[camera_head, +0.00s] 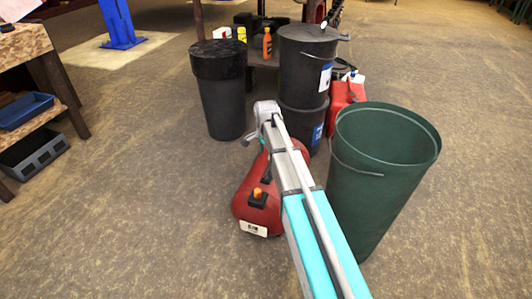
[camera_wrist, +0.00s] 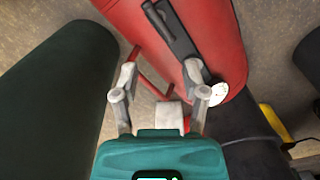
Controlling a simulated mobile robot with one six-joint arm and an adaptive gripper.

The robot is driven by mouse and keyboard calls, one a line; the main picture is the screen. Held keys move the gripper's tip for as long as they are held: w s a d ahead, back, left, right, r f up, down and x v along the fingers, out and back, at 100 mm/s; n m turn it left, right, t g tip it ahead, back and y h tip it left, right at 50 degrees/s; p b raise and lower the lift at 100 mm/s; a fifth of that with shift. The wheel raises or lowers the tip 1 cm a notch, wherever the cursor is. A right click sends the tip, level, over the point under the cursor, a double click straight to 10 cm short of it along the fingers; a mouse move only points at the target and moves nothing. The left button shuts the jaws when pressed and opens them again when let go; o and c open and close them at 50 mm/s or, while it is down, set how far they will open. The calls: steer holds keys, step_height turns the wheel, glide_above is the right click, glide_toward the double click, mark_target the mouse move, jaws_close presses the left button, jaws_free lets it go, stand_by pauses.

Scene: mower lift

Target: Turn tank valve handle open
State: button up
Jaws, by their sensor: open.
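A red tank (camera_head: 272,195) lies on the floor, partly hidden by my arm in the head view. In the wrist view the red tank (camera_wrist: 205,45) crosses the top, with a black carry handle (camera_wrist: 172,28) and a white round gauge (camera_wrist: 218,94) at its near end. A small red part (camera_wrist: 187,123) shows below the gauge, mostly hidden by my right finger; I cannot tell whether it is the valve handle. My gripper (camera_wrist: 161,97) is open, its fingers spread at the tank's near end. A pale block (camera_wrist: 169,115) shows between them. Any contact is unclear.
A tall green bin (camera_head: 375,190) stands close right of the tank. Black drums (camera_head: 304,75) are stacked behind, and a black lidded bin (camera_head: 220,100) stands behind left. A red can (camera_head: 343,98) is behind the green bin.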

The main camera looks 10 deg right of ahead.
steer(key=s+n+b, duration=0.1)
steer(key=s+n, duration=1.1)
steer(key=s, duration=1.2)
steer(key=shift+a+f+n, duration=0.25)
steer(key=shift+f+n, duration=0.15)
steer(key=shift+r, duration=0.1)
step_height(320, 180, up, 46)
steer(key=p, duration=4.6)
